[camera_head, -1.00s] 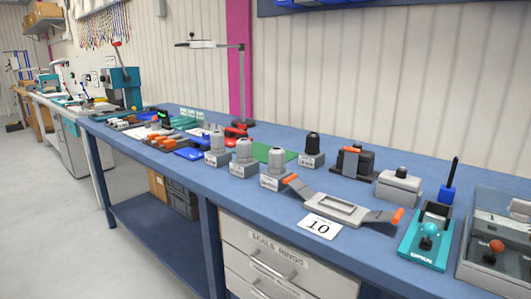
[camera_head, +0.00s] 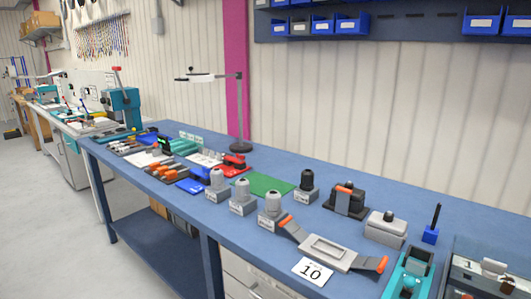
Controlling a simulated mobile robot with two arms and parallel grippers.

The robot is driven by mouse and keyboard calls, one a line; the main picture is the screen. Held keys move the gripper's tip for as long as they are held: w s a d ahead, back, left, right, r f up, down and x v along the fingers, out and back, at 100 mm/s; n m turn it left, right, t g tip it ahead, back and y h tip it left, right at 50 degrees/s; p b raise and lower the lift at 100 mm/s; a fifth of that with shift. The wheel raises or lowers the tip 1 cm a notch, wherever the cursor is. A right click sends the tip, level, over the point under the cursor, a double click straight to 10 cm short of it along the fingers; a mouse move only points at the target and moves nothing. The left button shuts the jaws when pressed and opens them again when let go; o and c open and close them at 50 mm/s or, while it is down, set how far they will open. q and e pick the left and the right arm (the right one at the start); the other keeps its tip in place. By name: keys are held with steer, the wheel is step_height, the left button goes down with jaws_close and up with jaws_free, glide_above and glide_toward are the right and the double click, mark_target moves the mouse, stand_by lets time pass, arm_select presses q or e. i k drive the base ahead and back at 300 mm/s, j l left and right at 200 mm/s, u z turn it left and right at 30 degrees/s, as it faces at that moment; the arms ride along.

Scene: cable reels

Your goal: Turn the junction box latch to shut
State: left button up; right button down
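No part is plainly marked as the junction box or its latch. A teal fixture (camera_head: 409,270) is at the lower right, cut off by the bottom edge. A flat grey frame (camera_head: 328,249) with two orange-tipped arms lies in front, by a card reading 10 (camera_head: 312,271). Neither of my grippers is in view.
The blue bench (camera_head: 290,165) holds several grey bottle-shaped pieces on blocks (camera_head: 242,198), a green mat (camera_head: 262,185) and a lamp (camera_head: 240,110). A blue upright piece (camera_head: 432,228) and a clear-sided case (camera_head: 485,270) stand right. Blue bins (camera_head: 350,23) hang on the wall.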

mark_target(491, 268)
steer(key=z, duration=1.55)
